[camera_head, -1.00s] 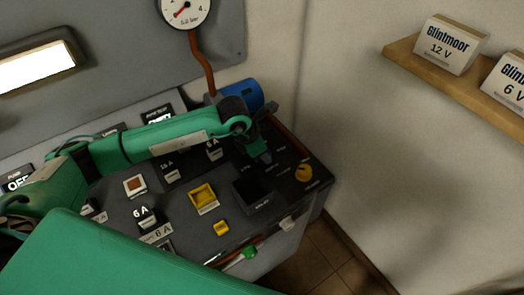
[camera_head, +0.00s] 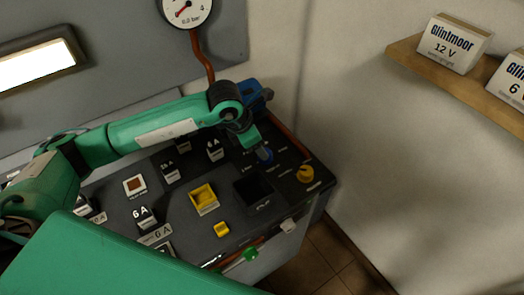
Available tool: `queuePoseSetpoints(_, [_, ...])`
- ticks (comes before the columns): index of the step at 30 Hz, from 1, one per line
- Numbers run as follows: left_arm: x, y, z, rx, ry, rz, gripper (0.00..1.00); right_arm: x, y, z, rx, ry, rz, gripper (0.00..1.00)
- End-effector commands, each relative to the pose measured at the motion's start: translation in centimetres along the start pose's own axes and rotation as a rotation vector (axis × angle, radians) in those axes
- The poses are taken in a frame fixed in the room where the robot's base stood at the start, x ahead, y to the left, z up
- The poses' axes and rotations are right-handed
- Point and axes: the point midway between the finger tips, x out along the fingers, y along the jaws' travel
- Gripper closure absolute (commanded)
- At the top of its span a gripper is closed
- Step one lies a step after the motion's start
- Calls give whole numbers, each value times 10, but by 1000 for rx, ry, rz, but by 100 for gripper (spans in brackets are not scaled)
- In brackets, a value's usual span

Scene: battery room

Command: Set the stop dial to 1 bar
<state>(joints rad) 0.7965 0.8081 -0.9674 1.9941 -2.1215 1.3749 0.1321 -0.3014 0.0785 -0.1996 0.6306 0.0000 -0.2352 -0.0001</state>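The round gauge (camera_head: 185,10) on the wall has a red needle pointing lower left and reads about 0.0 bar. My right gripper is not in view.
A yellow knob (camera_head: 305,173) stands right of the dial. A dark open socket (camera_head: 253,192) and a yellow tray (camera_head: 203,198) lie in front. A blue cylinder (camera_head: 249,92) is behind my arm. Green (camera_head: 250,254) and white (camera_head: 288,225) knobs stick out at the front edge.

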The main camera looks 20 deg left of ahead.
Motion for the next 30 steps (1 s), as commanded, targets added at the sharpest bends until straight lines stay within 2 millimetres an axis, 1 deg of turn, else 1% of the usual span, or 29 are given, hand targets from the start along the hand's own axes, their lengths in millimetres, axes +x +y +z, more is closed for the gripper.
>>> queuePoseSetpoints(1, [-11,1,-1,2,-3,4,41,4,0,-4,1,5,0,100])
queuePoseSetpoints(6, [-49,1,-1,1,-2,4,41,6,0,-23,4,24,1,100])
queuePoseSetpoints(9, [-66,0,-1,1,-1,2,41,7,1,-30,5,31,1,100])
queuePoseSetpoints(12, [-78,1,0,0,-1,2,41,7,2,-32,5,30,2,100])
queuePoseSetpoints(18, [-87,0,-1,1,1,0,41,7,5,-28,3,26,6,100])
queuePoseSetpoints(25, [-87,0,0,0,1,0,41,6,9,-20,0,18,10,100])
queuePoseSetpoints(29, [-87,0,0,0,1,0,41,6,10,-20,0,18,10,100])
queuePoseSetpoints(30, [-87,0,0,0,1,0,41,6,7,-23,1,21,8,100])
